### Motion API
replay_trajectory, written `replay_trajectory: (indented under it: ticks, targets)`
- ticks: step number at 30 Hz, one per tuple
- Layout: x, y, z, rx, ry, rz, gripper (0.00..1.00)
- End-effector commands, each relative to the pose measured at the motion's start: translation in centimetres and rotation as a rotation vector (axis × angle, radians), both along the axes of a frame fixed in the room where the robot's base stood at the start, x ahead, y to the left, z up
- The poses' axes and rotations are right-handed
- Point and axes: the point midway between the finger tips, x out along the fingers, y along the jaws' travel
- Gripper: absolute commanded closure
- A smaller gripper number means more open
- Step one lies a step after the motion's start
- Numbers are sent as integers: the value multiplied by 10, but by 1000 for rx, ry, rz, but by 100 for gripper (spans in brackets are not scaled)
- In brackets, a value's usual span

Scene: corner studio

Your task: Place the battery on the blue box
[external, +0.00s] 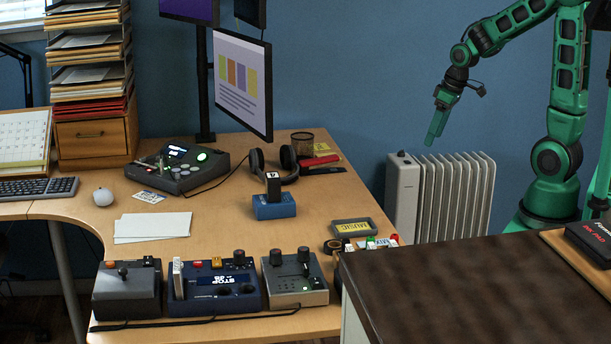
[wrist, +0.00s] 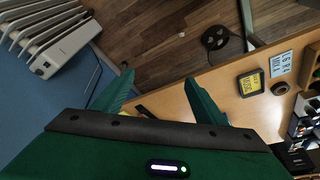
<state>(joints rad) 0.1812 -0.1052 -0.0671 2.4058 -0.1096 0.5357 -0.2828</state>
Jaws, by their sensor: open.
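The blue box (external: 273,208) sits on the wooden desk, right of the middle. A small dark block with a white label, which looks like the battery (external: 273,187), stands upright on top of the blue box. My gripper (external: 436,128) is open and empty, pointing down in front of the blue wall near the radiator, well right of the blue box and apart from it. In the wrist view its two green fingers (wrist: 158,84) are spread with nothing held between them. I cannot make out the battery or the blue box in the wrist view.
Headphones (external: 283,165) lie behind the blue box. A yellow-labelled case (external: 352,227) lies to its right front. Several control boxes (external: 214,287) line the front edge. A monitor (external: 242,84) overhangs the back. A white radiator (external: 454,190) and a dark countertop (external: 460,285) stand at right.

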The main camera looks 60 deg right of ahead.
Motion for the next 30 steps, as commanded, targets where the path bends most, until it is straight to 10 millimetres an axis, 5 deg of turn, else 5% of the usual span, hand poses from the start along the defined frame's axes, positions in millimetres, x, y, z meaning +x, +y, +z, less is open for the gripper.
replay_trajectory:
  ticks: [6,12,18,30]
  targets:
    - [-118,-42,24,12,150,-329,35]
    - [-200,-50,31,58,262,-563,35]
    - [-232,-48,32,83,308,-652,35]
    - [-233,-48,32,84,310,-655,35]
